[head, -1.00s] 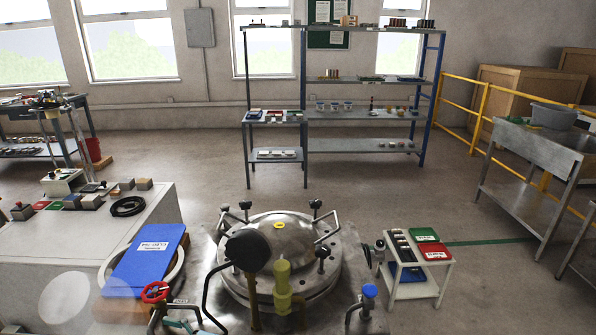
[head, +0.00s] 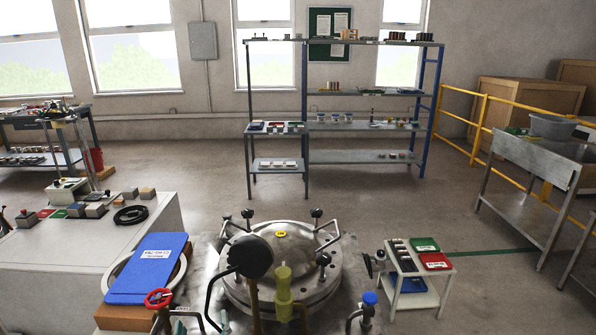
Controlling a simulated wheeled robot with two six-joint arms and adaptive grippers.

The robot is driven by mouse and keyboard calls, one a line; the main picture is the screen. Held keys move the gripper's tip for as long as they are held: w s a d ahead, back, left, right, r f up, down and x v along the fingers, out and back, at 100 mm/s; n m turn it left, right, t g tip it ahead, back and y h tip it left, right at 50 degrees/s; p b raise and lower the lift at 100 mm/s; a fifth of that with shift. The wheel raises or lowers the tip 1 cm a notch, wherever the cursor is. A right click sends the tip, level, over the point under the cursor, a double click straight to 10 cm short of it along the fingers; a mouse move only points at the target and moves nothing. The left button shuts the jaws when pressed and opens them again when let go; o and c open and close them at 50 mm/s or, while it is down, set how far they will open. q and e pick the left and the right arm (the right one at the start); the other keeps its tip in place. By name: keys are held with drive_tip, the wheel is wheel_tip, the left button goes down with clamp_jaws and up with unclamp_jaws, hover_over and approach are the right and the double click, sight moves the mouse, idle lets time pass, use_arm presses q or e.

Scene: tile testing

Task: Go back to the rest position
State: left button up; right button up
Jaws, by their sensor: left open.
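My left gripper (head: 12,329) shows only as a small dark piece at the bottom left corner of the head view, and most of it is cut off. It is open, and I see nothing held in it. It is well apart from the steel domed vessel (head: 281,258) at the bottom centre. My right gripper is not in view.
A blue binder (head: 147,268) lies at the left, beside a pale bench (head: 75,248) with small blocks and a black coil. A small white cart (head: 420,300) stands right of the vessel. Shelves (head: 365,157) and a steel sink table (head: 535,150) stand beyond. The middle floor is clear.

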use_arm(q)
drive_tip(key=s+d+f+m+g+h, duration=0.3)
drive_tip(key=s+m+h, duration=0.1)
drive_tip(key=s, duration=0.3)
drive_tip(key=s+d+f+m+g+h, duration=0.3)
drive_tip(key=s+f+h, duration=0.1)
drive_tip(key=s, duration=0.2)
drive_tip(key=s+a+f+g+y, duration=0.15)
drive_tip(key=s+a+g, duration=0.25)
drive_tip(key=s, duration=0.7)
drive_tip(key=s+a+r+g+y, duration=0.1)
drive_tip(key=s+a+g+y, duration=0.25)
drive_tip(key=s, duration=0.65)
wheel_tip(320, 180, down, 19)
drive_tip(key=s+a+n+g, duration=0.1)
drive_tip(key=s+a+g, duration=0.1)
drive_tip(key=s+f+g, duration=0.1)
drive_tip(key=s+f, duration=1.2)
drive_tip(key=s, duration=0.1)
drive_tip(key=shift+s+a+f+h, duration=0.25)
drive_tip(key=shift+a+h, duration=0.05)
drive_tip(key=shift+a, duration=0.05)
